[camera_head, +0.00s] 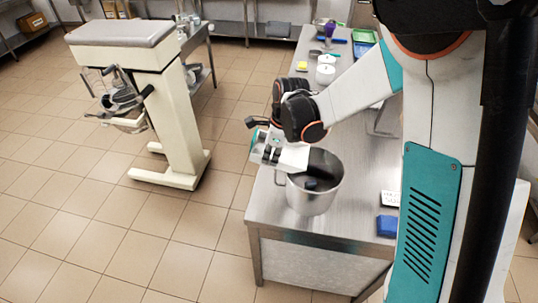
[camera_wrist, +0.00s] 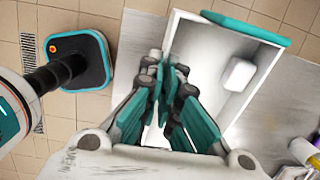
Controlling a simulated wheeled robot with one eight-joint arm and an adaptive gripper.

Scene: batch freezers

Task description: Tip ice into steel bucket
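The steel bucket (camera_head: 313,201) stands upright and open near the table's near end, with a dark shape inside that I cannot make out. My gripper (camera_head: 270,147) is above and left of its rim. In the wrist view, my gripper's teal fingers (camera_wrist: 166,75) are close together across the left wall of a white container (camera_wrist: 186,32) with a teal edge. The container also shows at the gripper in the head view (camera_head: 294,158). A whitish block (camera_wrist: 238,74) lies inside it, possibly ice. The fingers hide part of the container wall. The bucket is not visible in the wrist view.
The steel table (camera_head: 280,232) has a blue block (camera_head: 387,226) and white label (camera_head: 390,198) at right. White tubs (camera_head: 325,75) and a green tray (camera_head: 363,38) stand farther back. A cream machine (camera_head: 180,110) stands left, with open floor between.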

